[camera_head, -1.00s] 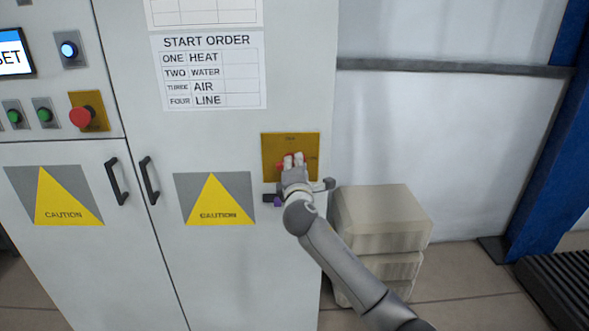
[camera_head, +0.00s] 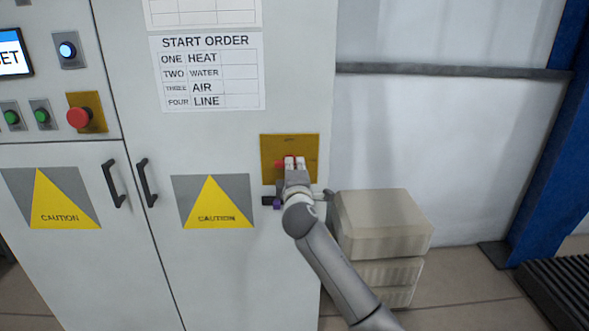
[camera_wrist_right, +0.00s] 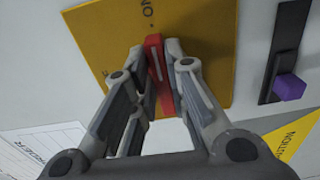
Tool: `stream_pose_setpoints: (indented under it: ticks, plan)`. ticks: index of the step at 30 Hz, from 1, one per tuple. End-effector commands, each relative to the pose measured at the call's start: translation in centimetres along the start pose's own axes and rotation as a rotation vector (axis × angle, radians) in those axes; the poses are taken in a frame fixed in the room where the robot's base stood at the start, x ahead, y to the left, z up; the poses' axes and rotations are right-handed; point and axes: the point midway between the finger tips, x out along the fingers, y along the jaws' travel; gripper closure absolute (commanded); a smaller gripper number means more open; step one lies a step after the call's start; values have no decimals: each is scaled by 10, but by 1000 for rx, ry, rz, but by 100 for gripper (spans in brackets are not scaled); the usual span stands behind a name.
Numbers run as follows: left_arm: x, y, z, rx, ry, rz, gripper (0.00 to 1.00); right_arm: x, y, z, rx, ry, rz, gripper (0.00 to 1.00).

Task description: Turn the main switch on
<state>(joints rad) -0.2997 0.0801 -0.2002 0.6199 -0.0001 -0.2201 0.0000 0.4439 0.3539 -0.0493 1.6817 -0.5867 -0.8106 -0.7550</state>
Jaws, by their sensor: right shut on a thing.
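The main switch is a red handle (camera_wrist_right: 157,75) on a yellow plate (camera_head: 290,147) on the grey cabinet's right door. In the head view the handle is mostly hidden by my right gripper (camera_head: 294,163), with a bit of red showing at its left. In the right wrist view my right gripper (camera_wrist_right: 158,60) has its fingers closed on either side of the handle. Lettering that seems to read "ON" stands on the plate near the handle. My left gripper is in neither view.
A black latch with a purple knob (camera_wrist_right: 289,87) sits beside the plate. A red emergency button (camera_head: 79,117) and green buttons (camera_head: 42,115) are at the left. Stacked beige blocks (camera_head: 383,222) stand on the floor right of the cabinet.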

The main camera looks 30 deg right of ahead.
Motion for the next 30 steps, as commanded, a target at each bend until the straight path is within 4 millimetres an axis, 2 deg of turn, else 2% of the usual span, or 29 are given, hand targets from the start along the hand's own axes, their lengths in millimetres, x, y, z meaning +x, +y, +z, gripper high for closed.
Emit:
stream_pose_setpoints:
  ticks: [4,5,9,22,26,30]
  plan:
    - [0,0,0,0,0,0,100,0,-2,0,6,-1,-5,100]
    - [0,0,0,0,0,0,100,0,-2,0,6,-1,-5,83]
    - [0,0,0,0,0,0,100,0,-2,0,4,-1,-4,65]
    - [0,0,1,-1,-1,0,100,-6,-1,0,1,0,-2,64]
    - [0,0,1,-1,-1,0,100,-22,-1,0,0,1,-2,64]
    - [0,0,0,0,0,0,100,-49,-2,-1,2,2,-2,64]
